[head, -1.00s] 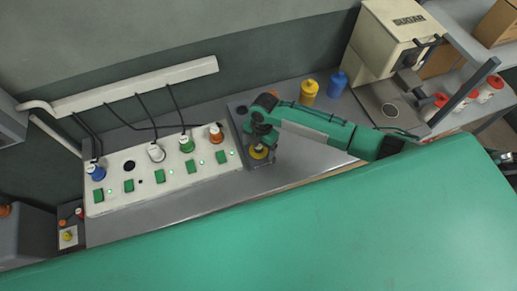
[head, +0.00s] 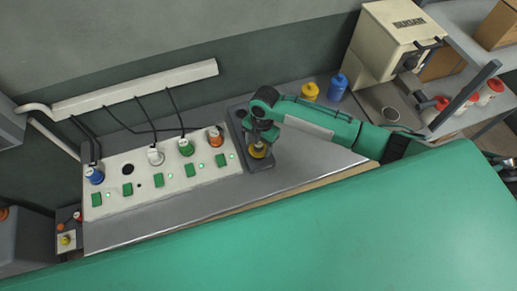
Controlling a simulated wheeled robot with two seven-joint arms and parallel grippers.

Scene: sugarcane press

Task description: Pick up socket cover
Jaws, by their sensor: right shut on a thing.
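My right gripper (head: 262,141) reaches over a dark grey holder (head: 241,112) beside the right end of the socket panel. It points down and is shut on a small round yellow piece (head: 258,152), seemingly the socket cover. The gripper partly hides this piece, and I cannot tell whether it is clear of the holder. The white socket panel (head: 164,181) has a dark, empty round socket (head: 128,168). My left gripper is not in view.
Blue (head: 95,176), white (head: 155,157), green (head: 186,147) and orange (head: 215,137) plugs stand in the panel, several with black cables. Yellow (head: 310,91) and blue (head: 338,82) bottles stand behind my right arm, near a beige machine (head: 392,32). The grey counter front (head: 200,211) is clear.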

